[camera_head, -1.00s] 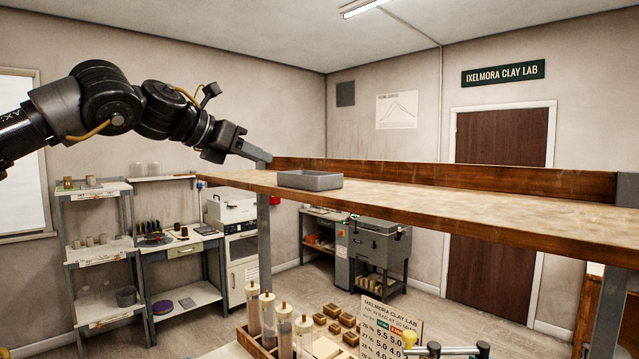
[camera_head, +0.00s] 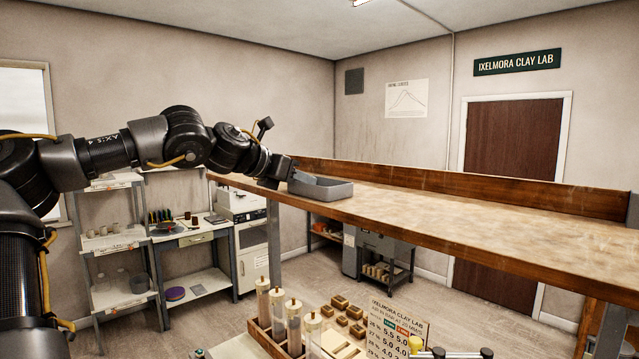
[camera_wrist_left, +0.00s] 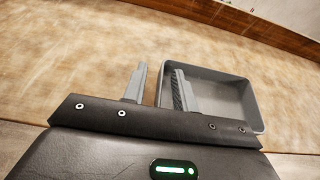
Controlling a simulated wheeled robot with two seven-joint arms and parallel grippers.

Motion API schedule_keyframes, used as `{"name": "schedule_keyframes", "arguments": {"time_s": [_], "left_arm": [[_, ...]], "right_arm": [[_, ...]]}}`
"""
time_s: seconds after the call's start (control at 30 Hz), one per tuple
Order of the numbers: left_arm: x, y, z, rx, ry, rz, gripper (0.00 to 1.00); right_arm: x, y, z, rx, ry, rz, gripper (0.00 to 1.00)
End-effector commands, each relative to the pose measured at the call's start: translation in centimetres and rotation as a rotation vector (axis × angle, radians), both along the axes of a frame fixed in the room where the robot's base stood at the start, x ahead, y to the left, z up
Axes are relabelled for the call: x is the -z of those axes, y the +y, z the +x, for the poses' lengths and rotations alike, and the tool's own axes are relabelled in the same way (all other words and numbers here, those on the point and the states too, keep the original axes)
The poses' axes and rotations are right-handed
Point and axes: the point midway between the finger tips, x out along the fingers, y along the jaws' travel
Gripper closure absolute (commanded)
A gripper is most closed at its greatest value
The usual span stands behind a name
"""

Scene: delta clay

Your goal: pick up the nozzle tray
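The nozzle tray, a shallow grey open box (camera_head: 325,191), sits at the left end of the high wooden shelf (camera_head: 450,212). It also shows in the left wrist view (camera_wrist_left: 225,82), where its inside looks empty. My left gripper (camera_head: 288,178) is at the tray's left end. In the left wrist view, its two fingers (camera_wrist_left: 158,85) are apart, one outside the tray's near left wall and one over the inside, with the wall between them. A gap shows beside the wall, so the fingers do not look closed on it.
A wooden backboard (camera_head: 480,186) runs along the shelf's rear edge. The shelf right of the tray is clear. Below stand a rack of capped tubes (camera_head: 283,318), small wooden blocks (camera_head: 348,312) and a sign card (camera_head: 395,330).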

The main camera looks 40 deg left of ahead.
Motion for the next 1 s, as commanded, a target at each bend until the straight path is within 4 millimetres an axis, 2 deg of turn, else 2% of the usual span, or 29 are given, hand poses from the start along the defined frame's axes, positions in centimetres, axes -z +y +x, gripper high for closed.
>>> {"name": "schedule_keyframes", "arguments": {"time_s": [0.3,0.5,0.53,1.0], "left_arm": [[0.25,-0.05,0.5,0.0,-0.002,0.0,0.72],[0.25,-0.05,0.49,0.0,-0.001,0.0,0.98],[0.25,-0.05,0.49,0.0,-0.001,0.0,1.0],[0.07,-0.01,0.49,-0.002,-0.001,0.001,1.0]], "right_arm": [[-0.25,-0.17,0.36,-0.001,-0.004,-0.002,0.64],[-0.25,-0.16,0.36,-0.001,-0.004,-0.002,0.64],[-0.25,-0.15,0.36,-0.001,-0.004,-0.002,0.64],[0.17,0.2,0.45,0.001,-0.005,0.002,0.64]]}}
